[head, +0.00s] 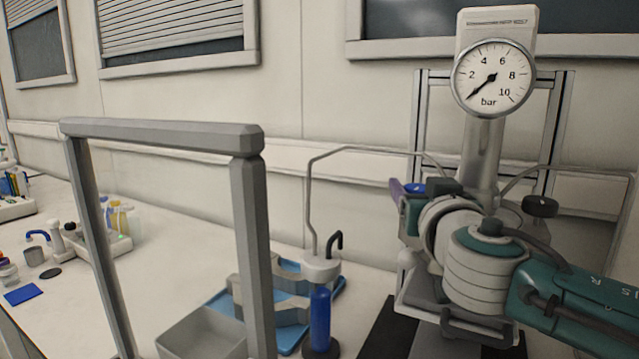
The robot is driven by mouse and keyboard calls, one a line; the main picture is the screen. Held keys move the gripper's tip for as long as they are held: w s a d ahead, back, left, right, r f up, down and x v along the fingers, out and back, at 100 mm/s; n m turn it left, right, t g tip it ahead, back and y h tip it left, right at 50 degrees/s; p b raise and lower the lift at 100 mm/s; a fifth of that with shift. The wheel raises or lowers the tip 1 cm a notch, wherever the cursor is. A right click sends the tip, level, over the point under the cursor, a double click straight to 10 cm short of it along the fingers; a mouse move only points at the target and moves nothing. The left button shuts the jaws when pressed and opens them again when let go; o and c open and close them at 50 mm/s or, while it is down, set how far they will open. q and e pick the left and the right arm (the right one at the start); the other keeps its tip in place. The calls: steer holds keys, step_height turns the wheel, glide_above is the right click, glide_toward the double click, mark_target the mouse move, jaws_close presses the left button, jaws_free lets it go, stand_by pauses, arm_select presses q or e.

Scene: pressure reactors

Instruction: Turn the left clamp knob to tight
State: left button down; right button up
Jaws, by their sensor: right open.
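The pressure reactor stands at the right, with a round white gauge (494,77) on a metal column. The gauge needle points to the lower left, below the 2. A black clamp knob (540,206) sticks out at the reactor's right side. My right gripper (421,188) is open at the reactor's left side, with my teal and white arm coming in from the right. A small blue piece shows between its fingers. The left clamp knob is largely hidden there, and I cannot tell whether the fingers touch it. The reactor's lower body is hidden behind my arm. My left gripper is not in view.
A grey frame (160,133) stands in the left foreground. Beside it are a grey open box (205,335), a blue tray (288,342) and a blue cylinder (320,318). Thin metal tubes (309,200) flank the reactor. Small labware stands far left; the bench between is partly clear.

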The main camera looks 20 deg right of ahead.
steer(key=shift+c, duration=0.2)
jaws_close()
steer(key=shift+f+b, duration=0.1)
steer(key=shift+b, duration=0.4)
steer(key=m+g+h+b, duration=0.3)
steer(key=h+b, duration=0.1)
steer(key=b, duration=0.4)
steer(key=m+g+h+b, duration=0.4)
steer(key=b, duration=0.4)
steer(key=shift+a+f+b, duration=0.1)
steer(key=shift+f+b, duration=0.05)
steer(key=shift+b, duration=0.25)
steer(key=shift+r+m+g+h+b, duration=0.3)
steer(key=shift+m+g+b, duration=0.1)
steer(key=shift+g+b, duration=0.25)
steer(key=shift+o, duration=0.2)
jaws_free()
